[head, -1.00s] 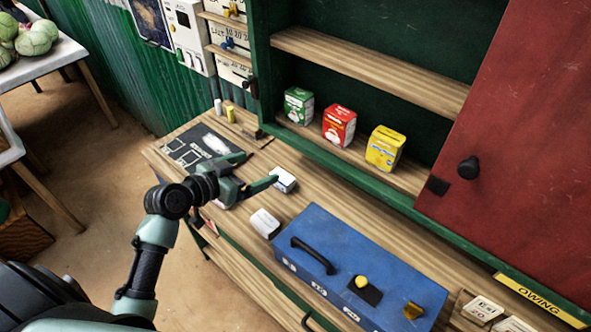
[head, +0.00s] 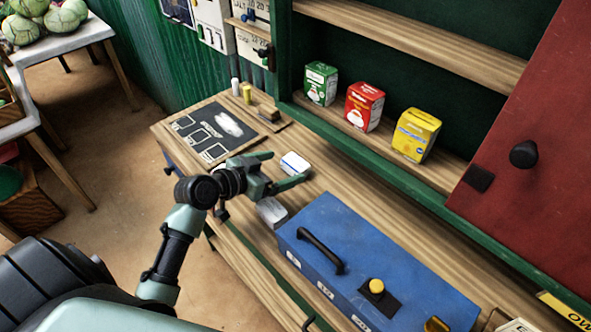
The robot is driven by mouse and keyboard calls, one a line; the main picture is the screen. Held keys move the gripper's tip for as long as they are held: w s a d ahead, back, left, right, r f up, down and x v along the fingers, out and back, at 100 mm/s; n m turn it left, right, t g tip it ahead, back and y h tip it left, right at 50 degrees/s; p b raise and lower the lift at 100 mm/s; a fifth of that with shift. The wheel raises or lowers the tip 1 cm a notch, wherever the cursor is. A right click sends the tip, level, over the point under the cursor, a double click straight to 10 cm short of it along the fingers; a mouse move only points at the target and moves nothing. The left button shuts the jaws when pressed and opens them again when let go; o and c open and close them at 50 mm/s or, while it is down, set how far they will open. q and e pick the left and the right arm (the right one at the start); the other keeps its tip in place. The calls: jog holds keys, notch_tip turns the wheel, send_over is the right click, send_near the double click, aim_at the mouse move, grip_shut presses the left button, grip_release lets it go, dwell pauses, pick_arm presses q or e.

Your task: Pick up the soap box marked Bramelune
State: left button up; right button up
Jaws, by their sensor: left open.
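A small white box with a blue edge (head: 295,162) lies on the wooden counter. My left gripper (head: 288,167) is open over the counter. Its fingertips point at the white box, one on its far left side and one on its near side. I cannot tell whether they touch it. My right gripper is not in view.
A blue toolbox (head: 350,235) with a black handle fills the counter's front right. A chalkboard (head: 190,140) lies at the left end. Green (head: 321,84), red (head: 364,107) and yellow (head: 415,135) cartons stand on the shelf behind. A red door (head: 530,110) is at right.

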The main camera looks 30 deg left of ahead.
aim_at(291, 164)
pick_arm(q)
jog(key=x, duration=0.3)
jog(key=p+x, duration=0.1)
jog(key=x, duration=0.3)
jog(key=shift+a+f+p, duration=0.15)
jog(key=shift+f+p, duration=0.05)
jog(key=shift+p, duration=0.1)
jog(key=shift+s, duration=0.1)
jog(key=c, duration=1.5)
jog(key=shift+o, duration=0.2)
jog(key=shift+r, duration=0.1)
